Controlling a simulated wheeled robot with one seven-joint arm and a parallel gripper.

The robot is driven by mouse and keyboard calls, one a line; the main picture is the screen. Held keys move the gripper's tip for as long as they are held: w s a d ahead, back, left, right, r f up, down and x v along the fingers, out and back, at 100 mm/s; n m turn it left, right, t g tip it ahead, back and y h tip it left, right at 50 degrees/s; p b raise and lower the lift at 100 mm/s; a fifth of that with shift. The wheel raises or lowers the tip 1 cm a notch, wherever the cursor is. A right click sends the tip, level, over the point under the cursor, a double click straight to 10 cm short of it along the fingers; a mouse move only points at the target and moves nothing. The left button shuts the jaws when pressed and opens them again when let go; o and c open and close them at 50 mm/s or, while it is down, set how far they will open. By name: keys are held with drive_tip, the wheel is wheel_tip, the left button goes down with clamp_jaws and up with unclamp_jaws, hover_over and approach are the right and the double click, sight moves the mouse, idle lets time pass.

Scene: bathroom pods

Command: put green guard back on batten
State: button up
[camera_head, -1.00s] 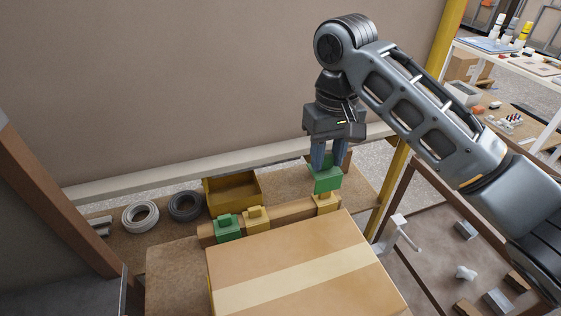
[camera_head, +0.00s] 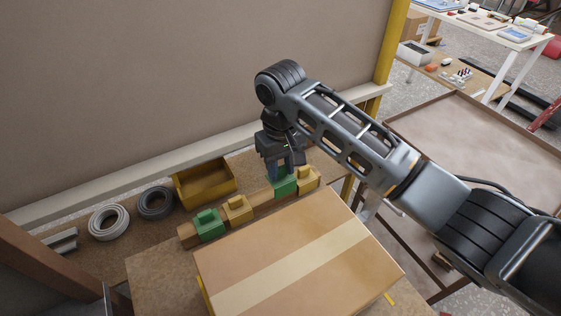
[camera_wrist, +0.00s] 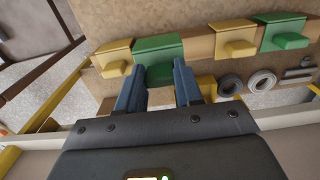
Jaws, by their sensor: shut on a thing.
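A brown wooden batten (camera_head: 263,201) lies behind the cardboard box, with yellow and green guards along it. My gripper (camera_head: 282,172) points down and is shut on a green guard (camera_head: 285,187). The held green guard is at the batten, in the gap between two yellow guards (camera_head: 237,209) (camera_head: 308,177). In the wrist view the held green guard (camera_wrist: 158,52) lines up with the other guards, beside the end yellow guard (camera_wrist: 113,58). I cannot tell whether it is fully seated. Another green guard (camera_head: 209,226) sits near the batten's left end.
A large taped cardboard box (camera_head: 300,250) stands close in front of the batten. A yellow bin (camera_head: 204,182), a dark coil (camera_head: 156,203) and a pale coil (camera_head: 109,222) lie behind and left. A yellow post (camera_head: 393,45) rises at the right.

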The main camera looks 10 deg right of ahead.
sight(279, 178)
drive_tip(key=shift+f, duration=1.15)
drive_tip(key=shift+w+f+b, duration=0.15)
drive_tip(key=shift+f+b, duration=1.1)
drive_tip(key=shift+f, duration=0.05)
drive_tip(key=shift+w+a, duration=0.15)
drive_tip(key=shift+w, duration=0.05)
drive_tip(key=o, duration=1.1)
